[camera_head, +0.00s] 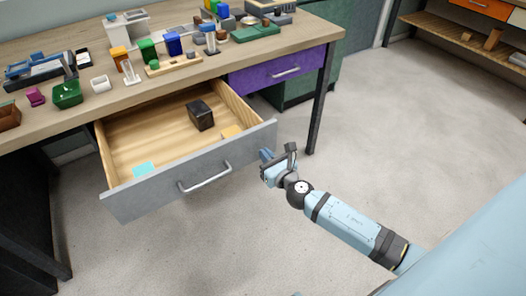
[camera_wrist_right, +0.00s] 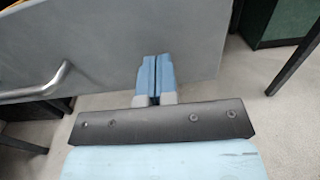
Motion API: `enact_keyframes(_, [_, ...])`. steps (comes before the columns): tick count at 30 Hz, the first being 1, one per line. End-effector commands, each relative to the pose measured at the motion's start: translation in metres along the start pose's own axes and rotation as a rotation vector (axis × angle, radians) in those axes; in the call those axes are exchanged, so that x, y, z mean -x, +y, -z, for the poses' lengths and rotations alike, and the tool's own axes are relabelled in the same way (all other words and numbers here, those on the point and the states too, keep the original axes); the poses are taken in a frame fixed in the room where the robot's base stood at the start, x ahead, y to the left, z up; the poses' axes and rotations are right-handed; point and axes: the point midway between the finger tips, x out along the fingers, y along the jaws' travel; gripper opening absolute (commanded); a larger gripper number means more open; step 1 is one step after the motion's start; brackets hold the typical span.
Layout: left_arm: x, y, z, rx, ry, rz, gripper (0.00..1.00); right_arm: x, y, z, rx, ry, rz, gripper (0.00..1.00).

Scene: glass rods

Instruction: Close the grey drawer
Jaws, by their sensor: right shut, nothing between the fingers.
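The grey drawer (camera_head: 140,202) is pulled far out from under the wooden desk, and its inside shows. A metal bar handle (camera_head: 205,178) is on its front. A dark box, a cyan pad and a light wooden piece lie inside. My right gripper (camera_head: 266,155) is at the right end of the drawer front, to the right of the handle. In the right wrist view the drawer front (camera_wrist_right: 115,45) fills the upper left, and the gripper's blue fingers (camera_wrist_right: 155,77) are together and empty in front of it. I cannot tell whether they touch it. My left gripper is not in view.
A shut purple drawer (camera_head: 280,70) is to the right, above a dark desk leg (camera_head: 321,110). The desk top (camera_head: 215,67) holds many small items. A green cabinet (camera_head: 300,92) stands behind the leg. The floor in front is clear.

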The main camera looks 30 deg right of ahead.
Motion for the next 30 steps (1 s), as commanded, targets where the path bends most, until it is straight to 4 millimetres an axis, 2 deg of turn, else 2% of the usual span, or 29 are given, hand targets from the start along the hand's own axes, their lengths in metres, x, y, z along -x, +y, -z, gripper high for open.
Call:
enact_keyframes(6, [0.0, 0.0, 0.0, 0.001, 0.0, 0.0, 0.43, -0.015, 0.0, 0.0, -0.001, 0.0, 0.0, 0.0])
enact_keyframes(20, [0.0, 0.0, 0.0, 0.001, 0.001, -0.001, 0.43, -0.019, 0.0, 0.0, -0.001, 0.0, 0.0, 0.0])
enact_keyframes(26, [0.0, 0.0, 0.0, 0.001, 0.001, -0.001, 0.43, -0.04, 0.0, -0.001, -0.001, -0.002, 0.0, 0.0])
enact_keyframes(30, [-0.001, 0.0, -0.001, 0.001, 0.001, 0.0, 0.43, -0.07, -0.001, -0.002, 0.0, -0.004, 0.002, 0.0])
